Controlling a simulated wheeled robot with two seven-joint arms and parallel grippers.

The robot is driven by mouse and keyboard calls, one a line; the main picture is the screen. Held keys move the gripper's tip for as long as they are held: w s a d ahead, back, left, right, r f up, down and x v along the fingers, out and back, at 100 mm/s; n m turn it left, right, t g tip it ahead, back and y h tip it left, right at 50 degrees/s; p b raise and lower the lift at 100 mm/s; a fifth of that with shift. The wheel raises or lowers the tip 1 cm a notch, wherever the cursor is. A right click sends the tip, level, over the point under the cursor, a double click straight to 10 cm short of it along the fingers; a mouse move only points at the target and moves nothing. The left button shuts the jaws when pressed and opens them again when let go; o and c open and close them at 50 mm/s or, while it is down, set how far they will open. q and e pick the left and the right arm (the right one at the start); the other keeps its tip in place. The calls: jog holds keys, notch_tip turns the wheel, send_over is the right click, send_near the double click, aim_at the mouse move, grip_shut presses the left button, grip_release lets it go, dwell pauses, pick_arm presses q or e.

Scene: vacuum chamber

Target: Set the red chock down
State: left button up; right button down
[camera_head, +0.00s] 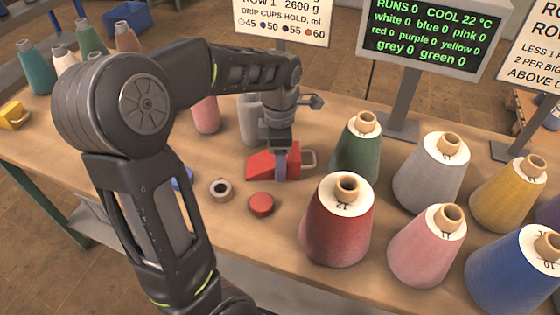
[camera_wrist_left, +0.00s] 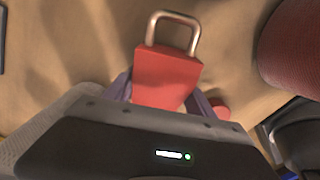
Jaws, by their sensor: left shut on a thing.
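The red chock (camera_head: 265,166) is a wedge with a metal loop handle at its right end in the head view. My left gripper (camera_head: 281,178) comes down over it from above and is shut on it. In the left wrist view the chock (camera_wrist_left: 166,75) sits between the two fingers of the left gripper (camera_wrist_left: 165,100), its handle pointing up in the picture. The chock is low over the wooden table (camera_head: 232,250); I cannot tell whether its underside touches the table. My right gripper is not in view.
Large cones of thread, dark red (camera_head: 335,235), green (camera_head: 352,155) and others, crowd the right. A grey cylinder (camera_head: 250,120) and a pink cone (camera_head: 206,116) stand behind. Some table is bare around the disc.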

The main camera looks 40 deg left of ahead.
pick_arm(q)
grip_shut()
jog(key=shift+r, duration=0.15)
notch_tip(320, 180, up, 10)
jog(key=shift+f+p, duration=0.1)
jog(key=shift+p, duration=0.3)
dwell(0.7)
